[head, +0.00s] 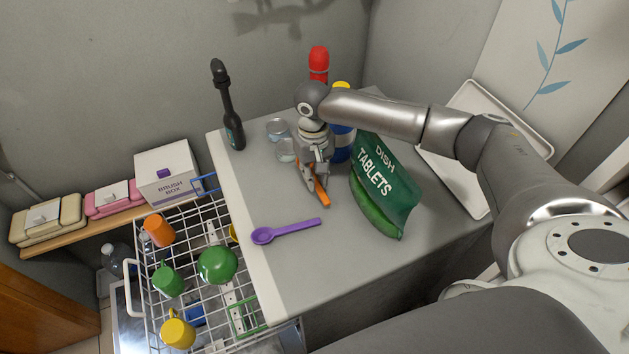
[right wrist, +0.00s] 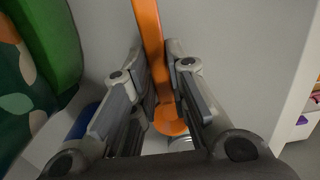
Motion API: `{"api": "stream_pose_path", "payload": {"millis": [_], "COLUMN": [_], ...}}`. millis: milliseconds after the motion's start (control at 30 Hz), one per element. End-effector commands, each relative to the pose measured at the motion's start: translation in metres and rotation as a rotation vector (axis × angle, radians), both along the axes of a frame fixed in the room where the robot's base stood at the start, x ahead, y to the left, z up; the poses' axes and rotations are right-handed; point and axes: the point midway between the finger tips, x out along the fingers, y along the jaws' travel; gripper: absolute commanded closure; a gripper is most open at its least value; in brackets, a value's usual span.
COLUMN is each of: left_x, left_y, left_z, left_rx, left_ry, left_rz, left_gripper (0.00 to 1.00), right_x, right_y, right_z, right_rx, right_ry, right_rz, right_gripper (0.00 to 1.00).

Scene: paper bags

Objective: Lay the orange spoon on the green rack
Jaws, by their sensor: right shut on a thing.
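The orange spoon (head: 321,194) is on or just above the grey countertop; I cannot tell whether it touches. My right gripper (head: 311,180) points down and is shut on it. In the right wrist view, the orange spoon (right wrist: 149,38) runs between the fingers of my right gripper (right wrist: 161,88), with its bowl toward the palm and its handle reaching away. A small green wire rack (head: 242,316) shows at the near right corner of the white wire dish basket (head: 135,285), left of and lower than the countertop. My left gripper is not in view.
A purple spoon (head: 290,230) lies near the left of the counter. The green dish tablets bag (head: 385,185) stands right of my gripper. Clear glasses (head: 277,130), a dark bottle (head: 231,115) and a red-topped bottle (head: 318,62) stand behind. Several coloured cups (head: 168,280) fill the basket.

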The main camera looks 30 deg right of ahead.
Motion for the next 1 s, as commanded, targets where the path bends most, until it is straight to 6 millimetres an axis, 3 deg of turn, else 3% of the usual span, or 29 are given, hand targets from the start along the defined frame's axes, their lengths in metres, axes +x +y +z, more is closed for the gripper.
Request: {"api": "stream_pose_path", "payload": {"millis": [200, 567, 600, 733, 1000], "left_x": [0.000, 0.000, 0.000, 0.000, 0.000], "left_y": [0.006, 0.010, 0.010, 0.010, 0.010], "left_z": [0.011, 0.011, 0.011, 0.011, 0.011], "left_rx": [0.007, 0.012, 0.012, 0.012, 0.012], "left_ry": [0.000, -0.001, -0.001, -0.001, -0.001], "left_rz": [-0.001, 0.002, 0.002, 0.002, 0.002], "left_gripper": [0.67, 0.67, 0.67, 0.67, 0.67], "right_x": [-0.002, -0.002, -0.002, -0.002, -0.002], "right_y": [0.001, 0.001, 0.001, 0.001, 0.001], "right_z": [-0.026, -0.031, -0.031, -0.031, -0.031], "right_rx": [-0.001, 0.000, 0.001, 0.000, 0.000], "right_ry": [0.003, 0.002, 0.002, 0.002, 0.002], "right_rz": [0.001, 0.000, 0.000, 0.000, 0.000], "right_gripper": [1.00, 1.00, 0.82, 0.65, 0.63]}}
